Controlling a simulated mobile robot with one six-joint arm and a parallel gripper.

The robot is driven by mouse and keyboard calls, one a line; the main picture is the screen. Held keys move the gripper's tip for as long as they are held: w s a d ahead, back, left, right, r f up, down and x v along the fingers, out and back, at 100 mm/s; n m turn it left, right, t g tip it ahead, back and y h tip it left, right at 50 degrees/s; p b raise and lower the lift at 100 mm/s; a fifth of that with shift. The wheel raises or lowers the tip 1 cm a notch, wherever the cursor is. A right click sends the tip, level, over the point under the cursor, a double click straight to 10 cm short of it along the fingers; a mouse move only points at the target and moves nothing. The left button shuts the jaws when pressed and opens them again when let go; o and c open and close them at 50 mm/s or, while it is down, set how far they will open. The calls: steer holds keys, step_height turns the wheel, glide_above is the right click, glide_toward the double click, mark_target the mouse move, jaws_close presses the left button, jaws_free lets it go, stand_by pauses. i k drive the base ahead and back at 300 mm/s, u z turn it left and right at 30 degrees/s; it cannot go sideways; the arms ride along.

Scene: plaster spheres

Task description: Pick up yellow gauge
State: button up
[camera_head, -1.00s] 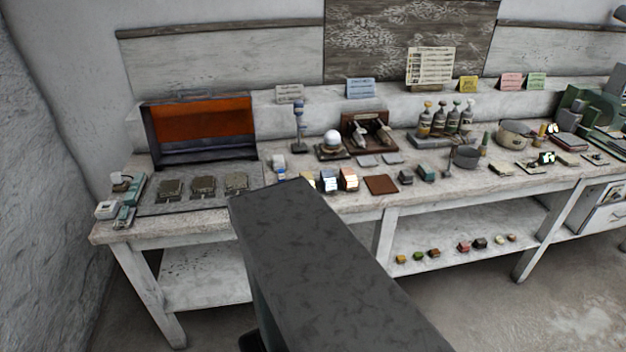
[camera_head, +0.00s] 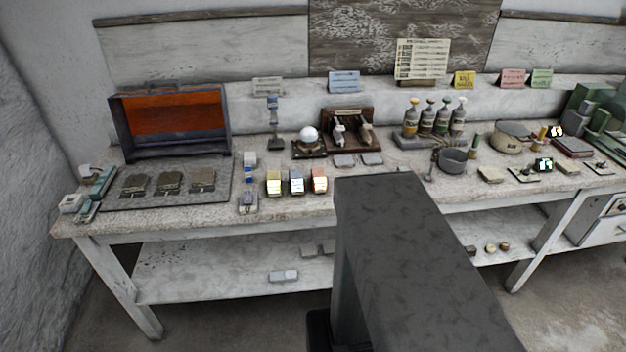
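A small block with a yellow face (camera_head: 274,183) stands on the workbench, at the left end of a short row. It looks like the yellow gauge, though its markings are too small to read. A blue-and-white block (camera_head: 296,181) and a red-orange block (camera_head: 319,180) stand to its right. My dark arm rises from the bottom of the picture, right of the row, and does not cover the yellow block. My gripper is not visible.
The workbench (camera_head: 225,216) has a bare strip in front of the row. A slim blue-and-grey item (camera_head: 249,182) stands just left of the yellow block. A white ball (camera_head: 308,135) on a stand and an open orange-lined case (camera_head: 172,122) are behind. My arm hides part of the bench and lower shelf.

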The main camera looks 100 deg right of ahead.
mark_target(273, 180)
steer(key=z, duration=0.15)
steer(key=k, duration=0.55)
steer(key=z, duration=0.65)
steer(key=k, duration=1)
steer(key=u, duration=0.15)
steer(key=i, duration=0.95)
